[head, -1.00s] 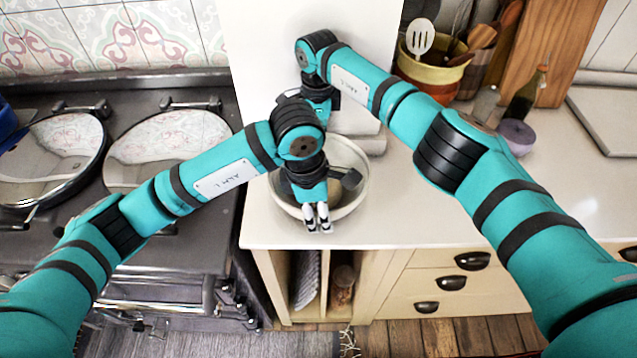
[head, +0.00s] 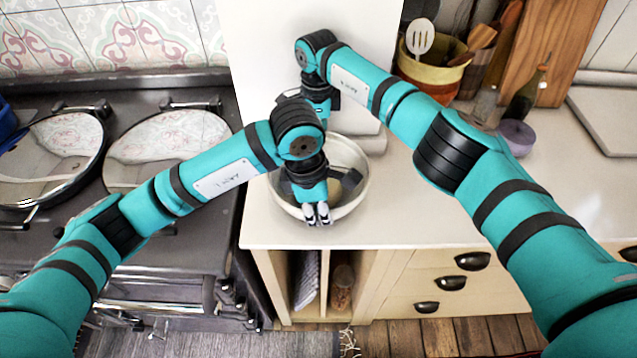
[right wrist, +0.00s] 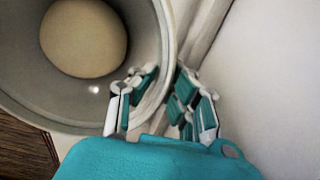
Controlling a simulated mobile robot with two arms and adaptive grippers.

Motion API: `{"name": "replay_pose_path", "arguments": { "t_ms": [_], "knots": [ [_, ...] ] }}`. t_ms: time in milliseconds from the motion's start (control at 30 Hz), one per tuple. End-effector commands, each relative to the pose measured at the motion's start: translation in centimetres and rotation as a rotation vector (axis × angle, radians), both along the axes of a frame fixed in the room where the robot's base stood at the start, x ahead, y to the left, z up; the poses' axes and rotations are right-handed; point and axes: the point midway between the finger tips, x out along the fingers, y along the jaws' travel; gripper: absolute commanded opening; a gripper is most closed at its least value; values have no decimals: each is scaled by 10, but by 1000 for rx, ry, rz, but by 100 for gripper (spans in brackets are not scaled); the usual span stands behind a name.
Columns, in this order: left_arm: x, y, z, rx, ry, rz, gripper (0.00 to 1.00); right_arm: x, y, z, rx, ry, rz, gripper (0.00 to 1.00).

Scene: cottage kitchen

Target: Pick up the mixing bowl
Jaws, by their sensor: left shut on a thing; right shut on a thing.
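The mixing bowl (head: 350,205) is pale and round and is at the front edge of the counter, beside the stove. In the right wrist view its inside wall (right wrist: 25,65) and round beige bottom show large. My left gripper (head: 317,214) is shut on the bowl's near rim, its pale fingertips pointing down. My right gripper (right wrist: 160,103) is shut on the rim, with a finger on either side of the wall. In the head view the right gripper is mostly hidden behind my left arm. I cannot tell whether the bowl touches the counter.
A dark stove with two round shiny lids (head: 165,140) is at left. A utensil pot (head: 432,70), a dark bottle (head: 525,95) and a purple item (head: 517,137) stand at back right. The counter right of the bowl is clear, partly under my right arm.

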Motion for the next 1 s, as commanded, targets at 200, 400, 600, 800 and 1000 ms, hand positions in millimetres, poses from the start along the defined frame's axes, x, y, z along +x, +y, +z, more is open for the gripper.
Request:
{"name": "replay_pose_path", "arguments": {
  "t_ms": [200, 400, 600, 800, 1000],
  "knots": [
    [1, 0, 12, -3, 0, 5, 0, 2, -1, 13, 1, -5, -4, 0],
    [1, 0, 31, -3, 0, 5, 0, 2, -1, 32, 1, -5, -4, 0],
    [1, 0, 49, -2, 1, 6, 0, 2, -1, 49, 1, -5, -4, 0],
    [1, 0, 52, -2, 1, 6, 0, 2, -1, 52, 1, -5, -5, 0],
    [1, 0, 51, -2, 1, 6, 0, 2, -1, 52, 0, -5, -5, 0]
  ]
}}
